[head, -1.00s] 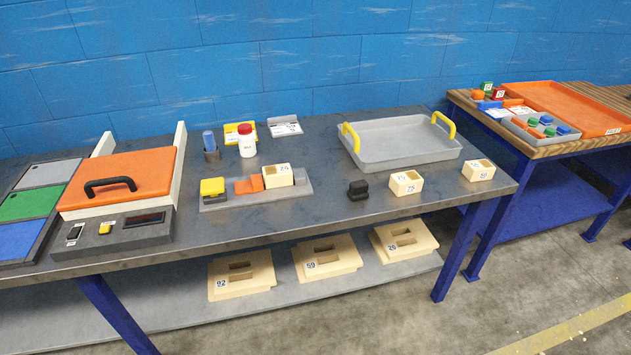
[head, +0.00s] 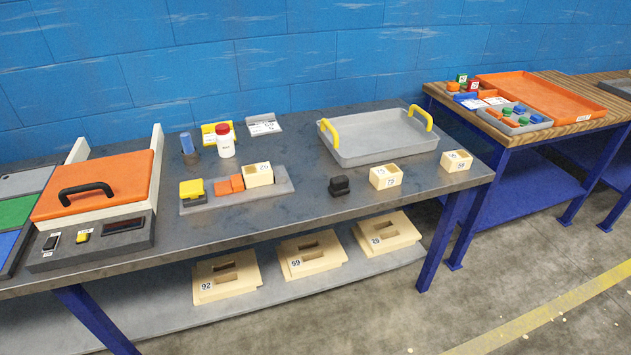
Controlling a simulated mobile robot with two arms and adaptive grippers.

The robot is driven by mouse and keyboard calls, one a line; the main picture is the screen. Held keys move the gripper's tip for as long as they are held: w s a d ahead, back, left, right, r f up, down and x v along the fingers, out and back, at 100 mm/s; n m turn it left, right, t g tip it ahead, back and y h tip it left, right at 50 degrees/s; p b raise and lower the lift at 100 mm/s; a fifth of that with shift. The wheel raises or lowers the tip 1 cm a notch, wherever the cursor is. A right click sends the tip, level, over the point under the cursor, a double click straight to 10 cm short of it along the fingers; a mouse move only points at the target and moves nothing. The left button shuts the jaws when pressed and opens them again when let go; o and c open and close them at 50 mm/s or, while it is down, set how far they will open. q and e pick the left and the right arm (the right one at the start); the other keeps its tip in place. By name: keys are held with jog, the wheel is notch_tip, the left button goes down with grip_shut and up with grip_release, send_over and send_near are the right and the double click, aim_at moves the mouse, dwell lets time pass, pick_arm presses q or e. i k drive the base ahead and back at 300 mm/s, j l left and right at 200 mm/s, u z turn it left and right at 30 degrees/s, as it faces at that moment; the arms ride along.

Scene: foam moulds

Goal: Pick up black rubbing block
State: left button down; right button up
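The black rubbing block (head: 339,186) sits on the grey metal table (head: 300,225) near its front edge, right of the middle. It is a small dark block with a narrower waist below its top. It stands apart from the cream block (head: 385,177) on its right. Neither of my grippers shows in the head view.
A grey tray (head: 380,142) with yellow handles stands behind the block. A grey holder (head: 290,184) with yellow, orange and cream pieces lies to its left. Another cream block (head: 456,161) stands near the right end. The table in front of the black block is clear.

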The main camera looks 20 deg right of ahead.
aim_at(338, 185)
jog(key=l+u, duration=0.35)
jog(key=u, duration=0.15)
jog(key=i+l+u, duration=0.1)
jog(key=l+u, duration=0.6)
jog(key=u, duration=0.25)
jog(key=k, duration=0.05)
